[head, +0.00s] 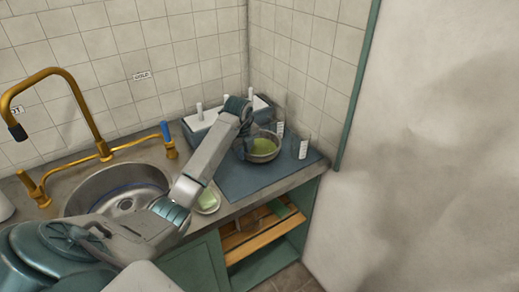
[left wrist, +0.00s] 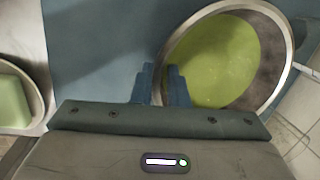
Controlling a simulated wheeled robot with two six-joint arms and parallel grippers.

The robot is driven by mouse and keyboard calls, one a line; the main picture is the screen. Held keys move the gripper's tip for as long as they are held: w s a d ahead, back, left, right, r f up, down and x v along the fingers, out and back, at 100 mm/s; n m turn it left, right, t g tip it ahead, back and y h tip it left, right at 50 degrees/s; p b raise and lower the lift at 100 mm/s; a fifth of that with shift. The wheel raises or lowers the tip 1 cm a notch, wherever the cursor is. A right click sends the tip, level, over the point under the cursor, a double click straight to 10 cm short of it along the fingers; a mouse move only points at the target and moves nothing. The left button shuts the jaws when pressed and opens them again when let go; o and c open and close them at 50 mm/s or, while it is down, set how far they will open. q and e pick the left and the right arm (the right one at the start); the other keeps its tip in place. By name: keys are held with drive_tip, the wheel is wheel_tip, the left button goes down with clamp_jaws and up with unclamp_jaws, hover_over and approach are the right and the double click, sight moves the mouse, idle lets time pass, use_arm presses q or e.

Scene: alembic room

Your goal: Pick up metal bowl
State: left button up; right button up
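The metal bowl (head: 275,154) stands on a blue-grey mat in the counter corner, with green contents inside. In the left wrist view the bowl (left wrist: 284,82) fills the upper right. My left gripper (left wrist: 160,72) is at the bowl's left side, pointing at it. Its two blue fingers are apart, with the near rim running between them: one finger is outside the bowl, the other over its inside. I cannot tell whether they touch the rim. In the head view the left gripper (head: 243,146) partly hides the bowl's left side. My right gripper is not in view.
A glass beaker (head: 301,149) stands just right of the bowl. White-topped equipment (head: 205,117) stands behind the arm. A dish with a green block (head: 208,200) lies near the sink (head: 80,203). The mat (head: 243,183) is bare in front of the bowl.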

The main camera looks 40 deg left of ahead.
use_arm(q)
clamp_jaws()
drive_tip(key=shift+r, duration=0.1)
